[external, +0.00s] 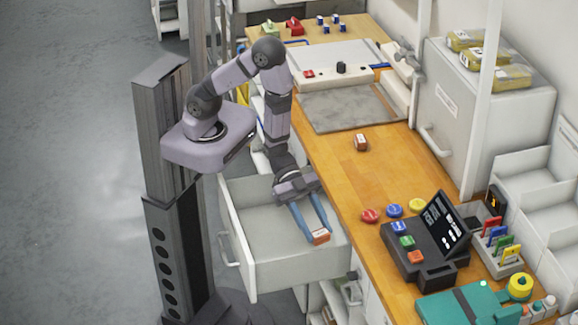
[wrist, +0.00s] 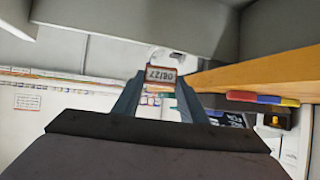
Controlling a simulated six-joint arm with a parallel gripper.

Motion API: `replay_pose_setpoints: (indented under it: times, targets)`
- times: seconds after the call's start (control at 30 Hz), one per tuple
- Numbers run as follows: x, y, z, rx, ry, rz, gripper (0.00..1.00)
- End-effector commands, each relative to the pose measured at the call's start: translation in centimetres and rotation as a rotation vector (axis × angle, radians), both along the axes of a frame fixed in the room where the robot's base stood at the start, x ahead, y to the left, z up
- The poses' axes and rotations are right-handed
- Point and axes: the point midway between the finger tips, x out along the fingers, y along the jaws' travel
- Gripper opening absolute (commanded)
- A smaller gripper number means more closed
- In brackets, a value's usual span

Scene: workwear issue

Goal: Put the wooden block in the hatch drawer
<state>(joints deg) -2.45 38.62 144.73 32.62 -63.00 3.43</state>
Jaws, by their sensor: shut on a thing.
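My gripper (external: 316,229) is shut on a small reddish-brown block (external: 320,237) with a white label, which I take for the wooden block. In the wrist view the block (wrist: 160,74) sits between the two blue fingertips, and its label reads upside down, like "08/27". A pale drawer (external: 268,272) is pulled open beside the counter. The gripper and block are over the drawer's opening, near its counter-side right end. I cannot tell how high the block is above the drawer floor. The drawer looks empty.
A similar labelled block (external: 361,143) stands on the wooden counter (external: 345,180). Red, blue and yellow round pieces and a dark terminal (external: 425,252) are on the counter to the right. The counter edge runs close beside the drawer. A grey mat (external: 348,108) lies further back.

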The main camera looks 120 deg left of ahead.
Motion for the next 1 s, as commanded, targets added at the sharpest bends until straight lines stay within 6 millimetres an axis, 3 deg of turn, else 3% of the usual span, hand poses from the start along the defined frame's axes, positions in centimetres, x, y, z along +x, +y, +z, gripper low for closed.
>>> replay_pose_setpoints:
  times: [0.2, 0.7, 1.0]
  targets:
    - [-3.0, -0.7, -2.2, -0.008, 0.009, -0.191, 0.17]
    - [-10.7, -1.4, -5.1, -0.023, 0.005, -0.548, 0.17]
    - [-12.6, -1.4, -5.4, -0.026, 0.000, -0.622, 0.17]
